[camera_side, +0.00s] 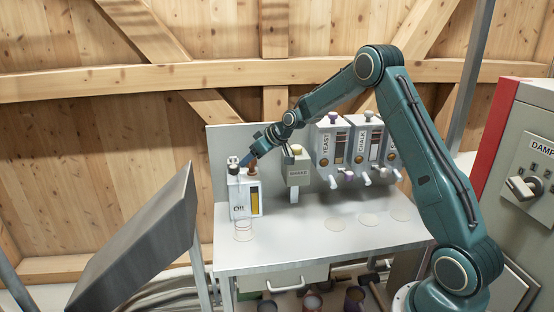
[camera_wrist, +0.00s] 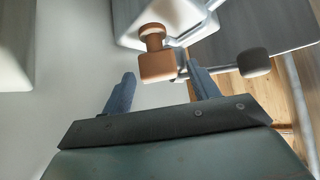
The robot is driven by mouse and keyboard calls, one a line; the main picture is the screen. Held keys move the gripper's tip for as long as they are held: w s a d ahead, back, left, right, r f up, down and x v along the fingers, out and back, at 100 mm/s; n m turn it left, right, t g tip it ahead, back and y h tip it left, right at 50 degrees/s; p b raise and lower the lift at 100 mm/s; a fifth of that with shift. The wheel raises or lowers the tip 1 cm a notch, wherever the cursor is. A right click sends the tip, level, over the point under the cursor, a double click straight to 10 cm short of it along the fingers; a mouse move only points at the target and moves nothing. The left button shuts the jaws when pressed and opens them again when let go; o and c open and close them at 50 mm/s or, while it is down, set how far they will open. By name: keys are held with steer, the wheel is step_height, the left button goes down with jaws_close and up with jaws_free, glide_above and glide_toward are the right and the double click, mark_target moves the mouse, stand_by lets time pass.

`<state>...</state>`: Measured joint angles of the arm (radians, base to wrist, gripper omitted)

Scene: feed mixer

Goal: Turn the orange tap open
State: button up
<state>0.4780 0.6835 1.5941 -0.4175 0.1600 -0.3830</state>
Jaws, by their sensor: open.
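The orange tap (camera_side: 252,170) sits on top of the white container marked OIL (camera_side: 238,196), at the left end of the bench. In the wrist view the orange tap (camera_wrist: 157,66) shows a block-like handle below a round knob. My gripper (camera_side: 247,158) is at the top of the OIL container, close beside the tap. In the wrist view my gripper (camera_wrist: 163,72) is open, with one blue finger on each side of the tap's handle. I cannot tell whether either finger touches it.
A dark round knob on a rod (camera_wrist: 254,63) is close to the right finger. A grey dispenser (camera_side: 298,172) and the YEAST (camera_side: 327,140) and CHALK (camera_side: 364,140) dispensers stand to the right. The metal bench top (camera_side: 320,238) is mostly clear. A grey chute (camera_side: 145,240) is at left.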

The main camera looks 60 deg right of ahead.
steer(key=shift+w+f, duration=0.3)
steer(key=shift+f, duration=0.05)
steer(key=c, duration=1)
steer(key=shift+a, duration=0.1)
steer(key=shift+m+h, duration=0.3)
steer(key=shift+m, duration=0.1)
steer(key=m+h, duration=0.4)
steer(key=m, duration=0.1)
steer(key=shift+a+g, duration=0.1)
steer(key=shift+g, duration=0.3)
steer(key=shift+m+g+h, duration=0.9)
steer(key=shift+m+h, duration=0.5)
steer(key=shift+m, duration=0.9)
